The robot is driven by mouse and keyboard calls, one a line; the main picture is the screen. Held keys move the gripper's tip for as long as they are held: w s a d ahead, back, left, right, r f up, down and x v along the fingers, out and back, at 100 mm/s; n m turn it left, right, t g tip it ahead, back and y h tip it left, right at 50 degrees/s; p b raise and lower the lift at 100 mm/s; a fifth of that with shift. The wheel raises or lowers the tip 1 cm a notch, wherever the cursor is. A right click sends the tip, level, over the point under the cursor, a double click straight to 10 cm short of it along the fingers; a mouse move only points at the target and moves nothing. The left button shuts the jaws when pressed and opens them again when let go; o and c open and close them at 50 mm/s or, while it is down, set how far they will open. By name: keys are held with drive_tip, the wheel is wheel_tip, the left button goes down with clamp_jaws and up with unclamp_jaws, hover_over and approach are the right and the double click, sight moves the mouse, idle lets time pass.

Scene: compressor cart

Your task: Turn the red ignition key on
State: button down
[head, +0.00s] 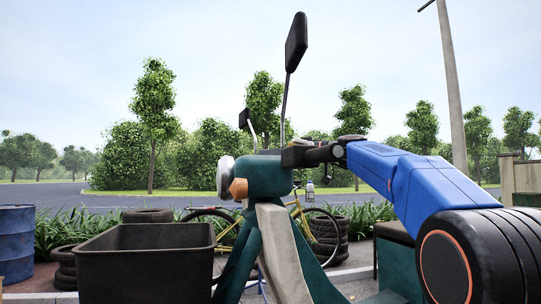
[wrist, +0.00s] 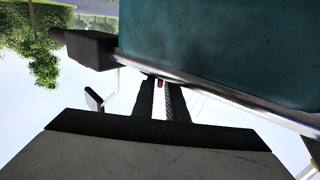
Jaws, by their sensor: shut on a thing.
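The red ignition key (wrist: 161,84) shows as a small red spot between the fingertips in the wrist view, beside the teal body of the cart. My gripper (wrist: 160,88) is shut on it, and the fingers hide most of the key. In the head view my gripper (head: 292,157) reaches the right side of the teal cart head (head: 275,176). The key is hidden there. I cannot tell how far the key is turned.
A chrome bar (wrist: 215,92) runs close to the fingers. A mirror (head: 296,42) on a thin stalk rises above the cart head. A dark open bin (head: 146,270) stands at the left front, with a blue barrel (head: 16,245) and stacked tires (head: 328,238) behind.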

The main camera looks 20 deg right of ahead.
drive_tip(key=shift+s+m+t+h, duration=0.1)
drive_tip(key=shift+m+t+h, duration=0.3)
drive_tip(key=shift+t, duration=0.1)
drive_tip(key=c, duration=1.9)
unclamp_jaws()
drive_tip(key=v, duration=1.7)
drive_tip(key=shift+s+d+f, duration=0.1)
drive_tip(key=shift+s+d, duration=0.05)
